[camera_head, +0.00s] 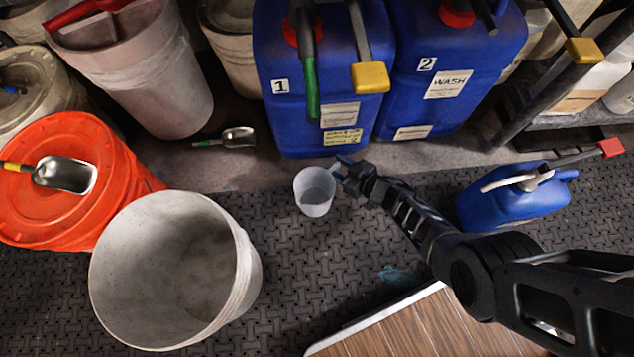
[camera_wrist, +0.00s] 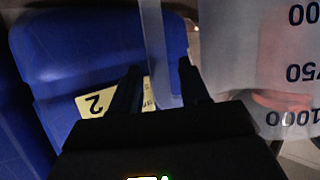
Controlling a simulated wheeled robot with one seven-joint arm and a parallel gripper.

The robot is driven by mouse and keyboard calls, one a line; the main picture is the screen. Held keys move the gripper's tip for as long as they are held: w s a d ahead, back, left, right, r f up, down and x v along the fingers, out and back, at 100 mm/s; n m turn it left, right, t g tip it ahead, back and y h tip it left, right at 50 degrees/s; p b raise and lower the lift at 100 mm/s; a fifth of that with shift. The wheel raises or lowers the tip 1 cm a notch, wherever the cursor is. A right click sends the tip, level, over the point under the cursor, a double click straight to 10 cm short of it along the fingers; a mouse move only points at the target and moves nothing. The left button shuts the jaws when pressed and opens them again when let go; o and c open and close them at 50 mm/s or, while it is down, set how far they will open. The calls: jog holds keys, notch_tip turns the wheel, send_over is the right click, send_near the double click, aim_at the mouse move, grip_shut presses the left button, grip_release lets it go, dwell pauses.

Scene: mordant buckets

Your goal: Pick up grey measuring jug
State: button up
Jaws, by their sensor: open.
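The grey measuring jug (camera_head: 315,194) stands on the dark mat in the middle of the head view. Its translucent wall with volume numbers fills the right of the wrist view (camera_wrist: 265,60), with the numbers upside down. My gripper (camera_head: 343,167) is at the jug's upper right side, close to its rim. In the wrist view my gripper (camera_wrist: 160,82) is open, and a pale translucent strip, seemingly the jug's handle, shows between the two fingers. Whether either finger touches it, I cannot tell.
Blue containers marked 1 (camera_head: 285,125) and 2 (camera_head: 455,80) stand just behind the jug. A large white bucket (camera_head: 110,260) and an orange lid (camera_head: 60,215) are left. A small blue can (camera_head: 520,208) is right, near my arm. The mat in front of the jug is mostly clear.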

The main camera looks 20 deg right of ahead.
grip_shut()
dwell(0.4)
dwell(1.1)
